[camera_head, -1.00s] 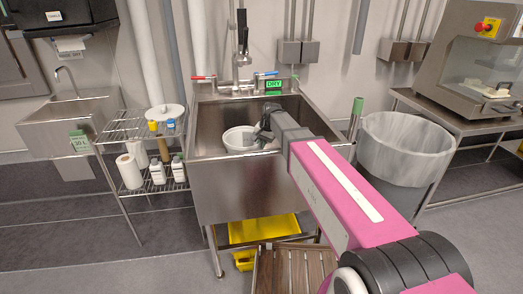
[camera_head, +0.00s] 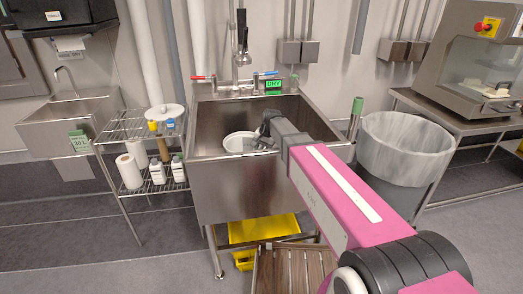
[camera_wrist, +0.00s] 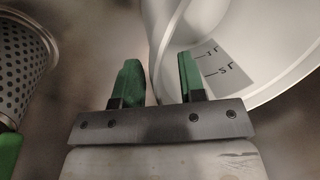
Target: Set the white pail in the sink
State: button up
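The white pail (camera_head: 230,144) is inside the steel sink basin (camera_head: 206,126), toward its left front; the front wall hides its base. In the wrist view the pail (camera_wrist: 272,45) fills the upper right, with grey volume marks on its inside wall. My gripper (camera_head: 263,139) reaches into the basin at the pail's right side. In the wrist view my gripper's green fingers (camera_wrist: 160,82) are spread apart. The pail's wall lies between them, with a visible gap, the right finger toward the inside. I cannot tell whether either finger touches it.
A perforated metal container (camera_wrist: 22,70) stands at the left in the wrist view. The faucet (camera_head: 243,38) hangs behind the basin. A wire rack (camera_head: 125,122) is left of the sink, and a lined grey bin (camera_head: 400,150) right. A slatted wooden stool (camera_head: 293,268) stands in front.

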jog(key=v, duration=1.2)
